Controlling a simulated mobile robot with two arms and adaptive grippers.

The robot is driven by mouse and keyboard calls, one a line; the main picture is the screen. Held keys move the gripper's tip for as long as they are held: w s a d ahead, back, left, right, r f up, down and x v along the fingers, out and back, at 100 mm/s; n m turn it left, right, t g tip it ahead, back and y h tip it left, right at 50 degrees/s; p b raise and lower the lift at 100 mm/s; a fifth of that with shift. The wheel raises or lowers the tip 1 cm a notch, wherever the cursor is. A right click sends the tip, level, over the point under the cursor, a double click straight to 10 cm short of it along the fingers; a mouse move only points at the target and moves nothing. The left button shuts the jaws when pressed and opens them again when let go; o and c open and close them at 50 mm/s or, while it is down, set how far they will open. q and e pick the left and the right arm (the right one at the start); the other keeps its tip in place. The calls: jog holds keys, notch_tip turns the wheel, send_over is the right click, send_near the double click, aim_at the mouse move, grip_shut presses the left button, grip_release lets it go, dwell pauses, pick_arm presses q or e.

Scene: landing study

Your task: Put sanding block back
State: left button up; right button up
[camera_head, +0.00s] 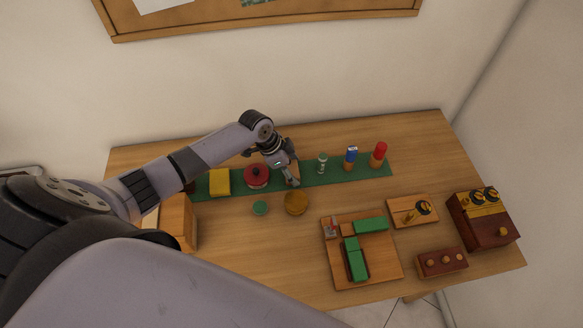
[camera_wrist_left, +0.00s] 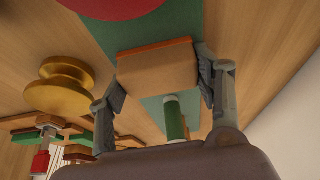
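The sanding block, a tan block with an orange layer along one edge, shows between the fingers in the left wrist view (camera_wrist_left: 157,68). It is at the green mat (camera_head: 220,194), between a red round thing (camera_head: 257,177) and a small green-and-clear item (camera_head: 322,164). My left gripper (camera_head: 292,173) reaches down at it, with one finger along each side. In the left wrist view both fingertips (camera_wrist_left: 158,80) appear to press its sides. In the head view the arm and fingers hide most of the block; I cannot tell whether it touches the mat. My right gripper is out of view.
A yellow block (camera_head: 220,181), a blue item (camera_head: 351,159) and a red-topped item (camera_head: 379,154) stand along the mat. A brass-coloured round (camera_head: 296,203) and a small green disc (camera_head: 260,208) lie in front. A wooden tray (camera_head: 385,267) with green blocks and dark red boxes (camera_head: 442,263) fill the right.

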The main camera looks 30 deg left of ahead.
pick_arm(q)
jog(key=o, duration=0.4)
jog(key=shift+o, duration=0.2)
jog(key=shift+r, duration=0.1)
jog(key=b+v, duration=0.1)
jog(key=v, duration=1.1)
